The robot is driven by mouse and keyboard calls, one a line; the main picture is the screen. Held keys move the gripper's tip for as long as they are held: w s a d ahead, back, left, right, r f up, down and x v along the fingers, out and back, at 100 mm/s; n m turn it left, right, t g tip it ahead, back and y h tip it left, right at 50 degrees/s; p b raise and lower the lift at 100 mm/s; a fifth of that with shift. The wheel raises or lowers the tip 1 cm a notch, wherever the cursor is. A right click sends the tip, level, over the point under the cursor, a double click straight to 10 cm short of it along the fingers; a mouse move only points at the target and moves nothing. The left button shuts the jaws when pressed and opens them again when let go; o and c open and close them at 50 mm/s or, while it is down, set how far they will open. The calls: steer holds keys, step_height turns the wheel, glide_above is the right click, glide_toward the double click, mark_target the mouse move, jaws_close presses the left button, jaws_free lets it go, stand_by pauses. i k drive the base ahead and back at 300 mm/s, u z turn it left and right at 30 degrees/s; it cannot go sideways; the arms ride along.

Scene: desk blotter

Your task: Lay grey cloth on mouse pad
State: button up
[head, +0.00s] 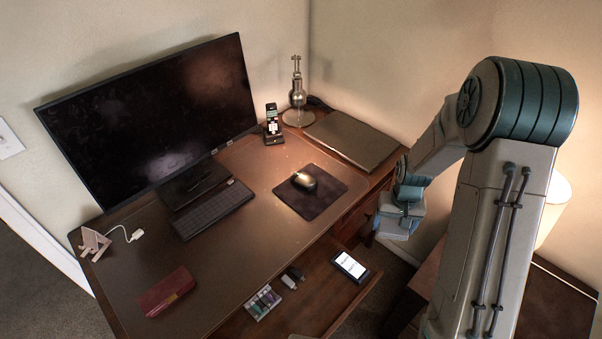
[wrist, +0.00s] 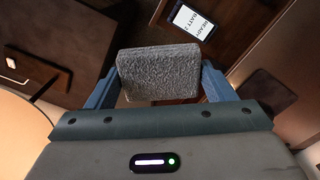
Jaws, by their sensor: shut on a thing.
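The grey cloth (wrist: 158,74), a folded fuzzy pad, is held between the two blue fingers of my gripper (wrist: 158,82) in the wrist view. In the head view my gripper (head: 374,236) hangs off the right edge of the desk, and I cannot make out the cloth there. The dark mouse pad (head: 316,207) lies on the desk, left of my gripper and apart from it. A computer mouse (head: 303,181) sits on the pad's upper left part.
A closed laptop (head: 352,139) lies behind the mouse pad. The keyboard (head: 213,208) and monitor (head: 155,115) stand to the left. A lit phone (head: 350,266) lies on the lower wooden surface in front; it also shows in the wrist view (wrist: 195,24). A red case (head: 167,291) lies front left.

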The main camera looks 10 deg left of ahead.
mark_target(311, 203)
steer(key=u, duration=0.55)
steer(key=i, duration=0.85)
steer(key=u, duration=0.6)
